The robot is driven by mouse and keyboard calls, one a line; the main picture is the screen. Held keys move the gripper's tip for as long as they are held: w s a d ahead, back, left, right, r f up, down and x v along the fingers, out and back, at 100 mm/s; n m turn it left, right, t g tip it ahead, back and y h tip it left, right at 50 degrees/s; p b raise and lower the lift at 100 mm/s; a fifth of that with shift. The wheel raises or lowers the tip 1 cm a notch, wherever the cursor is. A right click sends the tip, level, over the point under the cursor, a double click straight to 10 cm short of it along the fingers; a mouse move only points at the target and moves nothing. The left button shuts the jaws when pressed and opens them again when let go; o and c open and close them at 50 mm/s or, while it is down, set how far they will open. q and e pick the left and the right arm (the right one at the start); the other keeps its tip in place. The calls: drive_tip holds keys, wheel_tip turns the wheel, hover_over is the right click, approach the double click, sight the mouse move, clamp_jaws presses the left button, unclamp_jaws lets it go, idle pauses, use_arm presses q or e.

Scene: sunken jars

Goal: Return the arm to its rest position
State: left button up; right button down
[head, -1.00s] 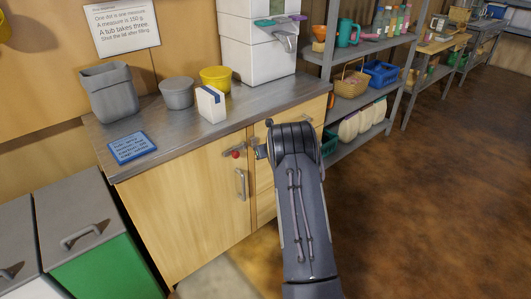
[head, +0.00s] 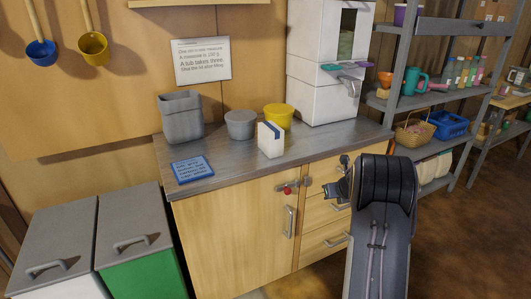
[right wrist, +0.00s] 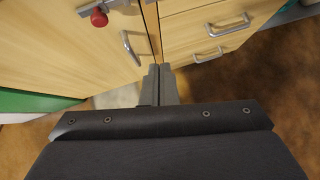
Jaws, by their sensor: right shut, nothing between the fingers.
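My right arm (head: 378,215) comes up from the bottom right in the head view, in front of the wooden cabinet's drawers. In the right wrist view my right gripper (right wrist: 160,70) is shut and empty, with its fingertips together before the gap between the cabinet door and the drawers. My left gripper is not in view.
The cabinet (head: 235,230) has a door with a red-knobbed latch (head: 287,190). On its counter stand a grey bin (head: 180,118), a grey tub (head: 240,125), a yellow tub (head: 279,116), a white carton (head: 271,140) and a blue card (head: 192,169). Shelves (head: 440,104) stand right; lidded bins (head: 135,240) left.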

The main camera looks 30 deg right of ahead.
drive_tip(key=s+a+r+m+t+h+p, duration=0.15)
drive_tip(key=s+a+r+m, duration=0.25)
drive_tip(key=r+m, duration=0.55)
drive_tip(key=s+a+r+m+h+p, duration=0.2)
drive_tip(key=s+a+r+m, duration=0.2)
drive_tip(key=r+m, duration=0.55)
drive_tip(key=s+a+f+m+g+y+p, duration=0.1)
drive_tip(key=s+a+m+y, duration=0.4)
drive_tip(key=s+a, duration=0.6)
drive_tip(key=s+a+f+m+g+y+p, duration=0.1)
drive_tip(key=s+a+m+y, duration=0.4)
drive_tip(key=s+a+m, duration=0.5)
drive_tip(key=s+a+g+p, duration=0.1)
drive_tip(key=s+a+g, duration=0.1)
drive_tip(key=a, duration=0.7)
drive_tip(key=shift+f+p, duration=0.35)
drive_tip(key=shift+p, duration=0.05)
